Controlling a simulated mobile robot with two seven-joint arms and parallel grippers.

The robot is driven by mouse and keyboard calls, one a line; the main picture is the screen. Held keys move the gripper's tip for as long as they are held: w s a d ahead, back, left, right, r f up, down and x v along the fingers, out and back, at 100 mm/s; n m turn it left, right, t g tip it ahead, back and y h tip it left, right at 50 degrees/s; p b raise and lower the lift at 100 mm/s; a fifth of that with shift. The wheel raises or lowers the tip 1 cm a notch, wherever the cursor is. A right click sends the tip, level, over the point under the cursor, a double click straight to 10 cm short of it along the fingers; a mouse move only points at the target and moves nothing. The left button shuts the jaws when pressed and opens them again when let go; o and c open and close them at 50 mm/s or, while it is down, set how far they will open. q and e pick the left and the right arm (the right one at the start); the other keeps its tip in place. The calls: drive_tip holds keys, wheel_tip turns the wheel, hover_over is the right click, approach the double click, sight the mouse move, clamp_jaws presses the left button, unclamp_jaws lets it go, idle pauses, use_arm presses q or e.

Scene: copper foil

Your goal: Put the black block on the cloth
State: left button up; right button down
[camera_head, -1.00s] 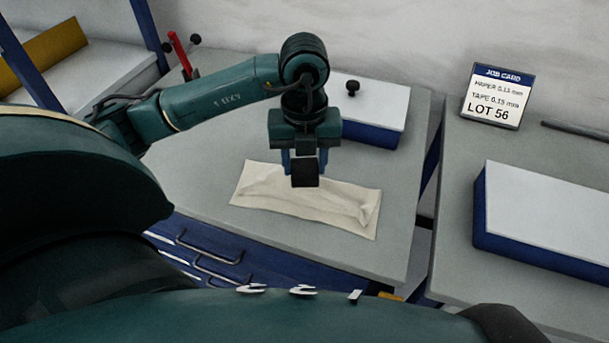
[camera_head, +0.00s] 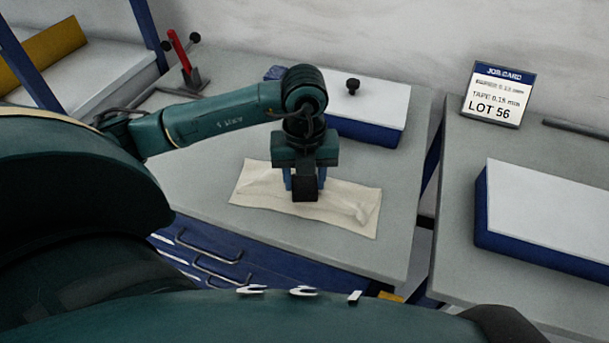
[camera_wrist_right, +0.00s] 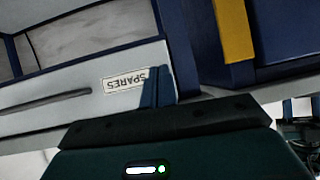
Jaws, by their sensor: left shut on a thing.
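The black block (camera_head: 305,188) is held between the blue fingers of my left gripper (camera_head: 305,180), which is shut on it. The block is upright over the middle of the cream cloth (camera_head: 258,193). Its lower end is at or just above the cloth; I cannot tell whether they touch. The cloth lies wrinkled on the grey bench, partly hidden by the block and gripper. In the right wrist view, the blue fingers of my right gripper (camera_wrist_right: 158,87) are together with nothing seen between them.
A blue and white box (camera_head: 370,130) with a black knob stands behind the gripper. A red-handled tool (camera_head: 180,52) stands at back left. On the right bench are another blue and white box (camera_head: 550,215) and a job card (camera_head: 497,94). A gap separates the benches.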

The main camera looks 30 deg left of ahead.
sight(304, 183)
use_arm(q)
drive_tip(key=o, duration=1.4)
drive_tip(key=shift+f, duration=0.1)
drive_tip(key=shift+r+p, duration=0.55)
drive_tip(key=shift+r, duration=0.05)
wheel_tip(304, 183, up, 12)
drive_tip(key=shift+s, duration=0.1)
